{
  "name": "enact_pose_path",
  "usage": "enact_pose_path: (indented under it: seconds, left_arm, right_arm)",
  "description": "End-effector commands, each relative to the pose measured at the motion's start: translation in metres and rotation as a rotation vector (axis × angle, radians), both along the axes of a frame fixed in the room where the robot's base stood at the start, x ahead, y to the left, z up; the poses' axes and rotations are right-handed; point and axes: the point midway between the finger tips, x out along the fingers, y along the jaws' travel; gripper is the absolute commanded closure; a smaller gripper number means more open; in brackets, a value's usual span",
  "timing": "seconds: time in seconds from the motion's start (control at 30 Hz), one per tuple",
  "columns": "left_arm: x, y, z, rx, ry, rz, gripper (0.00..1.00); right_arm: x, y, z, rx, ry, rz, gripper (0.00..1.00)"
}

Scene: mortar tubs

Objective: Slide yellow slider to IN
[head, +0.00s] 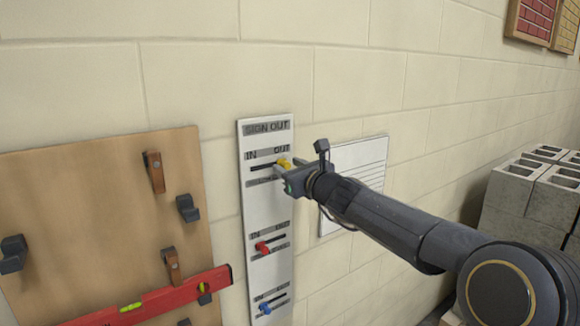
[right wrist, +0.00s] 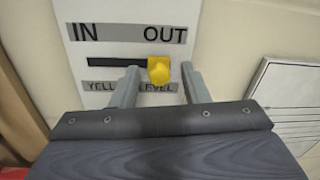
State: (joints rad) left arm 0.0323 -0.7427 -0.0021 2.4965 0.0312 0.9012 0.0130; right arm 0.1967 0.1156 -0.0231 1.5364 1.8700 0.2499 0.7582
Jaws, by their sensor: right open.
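The white sign-out board (head: 268,215) hangs on the wall, with IN at the left and OUT at the right of each slot. The yellow slider (head: 285,164) is at the OUT end of the top slot. In the right wrist view the yellow slider (right wrist: 158,69) sits under OUT, with the dark slot (right wrist: 115,62) bare to its left. My right gripper (head: 287,172) is at the board. Its open fingers (right wrist: 160,84) stand on either side of the yellow slider, with a gap at the left finger; contact at the right finger is unclear. My left gripper is not in view.
A red slider (head: 262,248) and a blue slider (head: 265,308) sit at the left of lower slots. A wooden panel (head: 90,220) with hooks and a red level (head: 150,300) is at left. A white sheet (head: 352,180) hangs at right; grey blocks (head: 535,195) are stacked further right.

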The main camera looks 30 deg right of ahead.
Motion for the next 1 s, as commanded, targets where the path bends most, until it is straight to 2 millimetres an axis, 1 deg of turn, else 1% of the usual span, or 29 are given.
enact_pose_path:
  seconds: [0.23, 0.27, 0.57, 0.83, 1.0]
  left_arm:
    - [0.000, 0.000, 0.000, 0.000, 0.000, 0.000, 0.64]
    - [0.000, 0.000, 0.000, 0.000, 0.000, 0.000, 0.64]
    - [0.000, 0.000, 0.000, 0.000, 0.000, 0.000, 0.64]
    - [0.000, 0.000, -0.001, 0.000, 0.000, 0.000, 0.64]
    - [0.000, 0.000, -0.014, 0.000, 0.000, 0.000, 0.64]
  right_arm:
    - [0.002, 0.001, -0.001, -0.001, 0.000, 0.001, 0.59]
    - [0.002, 0.001, -0.001, -0.001, 0.000, 0.001, 0.60]
    - [0.001, 0.001, 0.000, -0.001, 0.000, 0.001, 0.99]
    - [0.001, 0.001, -0.001, -0.002, 0.000, 0.002, 1.00]
    - [0.001, 0.013, -0.004, -0.003, -0.001, 0.005, 1.00]
